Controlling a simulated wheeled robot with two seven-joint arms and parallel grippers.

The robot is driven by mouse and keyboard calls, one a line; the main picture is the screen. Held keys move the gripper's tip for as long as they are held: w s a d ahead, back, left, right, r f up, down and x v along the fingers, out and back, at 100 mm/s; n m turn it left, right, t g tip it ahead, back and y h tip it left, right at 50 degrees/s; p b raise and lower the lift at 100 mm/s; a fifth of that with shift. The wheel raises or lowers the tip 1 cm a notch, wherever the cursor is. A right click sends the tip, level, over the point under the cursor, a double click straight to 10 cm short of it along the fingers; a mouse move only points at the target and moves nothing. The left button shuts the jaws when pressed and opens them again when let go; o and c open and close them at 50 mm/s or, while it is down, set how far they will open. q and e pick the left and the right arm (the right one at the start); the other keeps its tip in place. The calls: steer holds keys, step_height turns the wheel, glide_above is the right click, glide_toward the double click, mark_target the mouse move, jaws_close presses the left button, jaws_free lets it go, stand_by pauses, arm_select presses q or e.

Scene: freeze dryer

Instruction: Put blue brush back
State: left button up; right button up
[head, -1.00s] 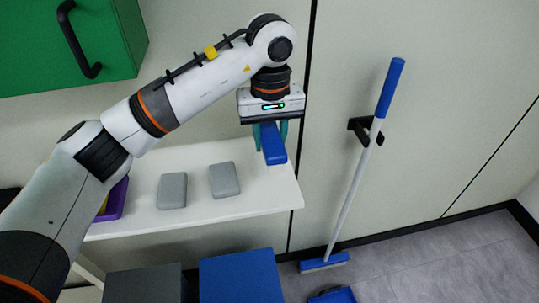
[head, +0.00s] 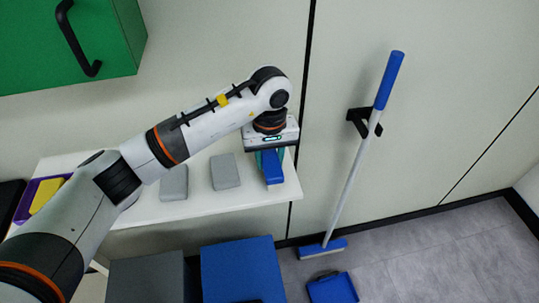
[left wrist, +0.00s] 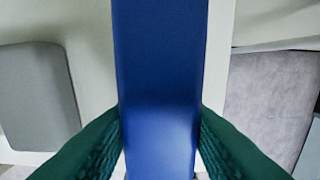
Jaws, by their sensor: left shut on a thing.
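The blue brush (head: 273,172), a plain elongated blue block in these views, is held in my left gripper (head: 269,158). It is over the right end of the white shelf (head: 230,200), right of two grey blocks. In the left wrist view, the brush (left wrist: 158,70) runs upright through the middle, between the green fingers of my left gripper (left wrist: 159,142), which press on both sides. I cannot tell whether its underside touches the shelf. My right gripper is not in view.
Two grey blocks (head: 225,172) (head: 174,183) lie on the shelf. A purple tray (head: 22,208) with a yellow block (head: 46,194) is at left. A blue-handled broom (head: 352,165) leans in a black wall holder (head: 358,120). Grey and blue boxes (head: 240,270) stand below.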

mark_target(270, 155)
arm_select(q)
steer(key=shift+f, duration=0.1)
steer(key=o, duration=0.9)
steer(key=shift+c, duration=0.2)
steer(key=shift+o, duration=0.5)
steer(key=shift+r, duration=0.3)
step_height(270, 155, up, 11)
steer(key=shift+f+b, duration=0.2)
steer(key=shift+b, duration=1.05)
steer(key=shift+r, duration=0.55)
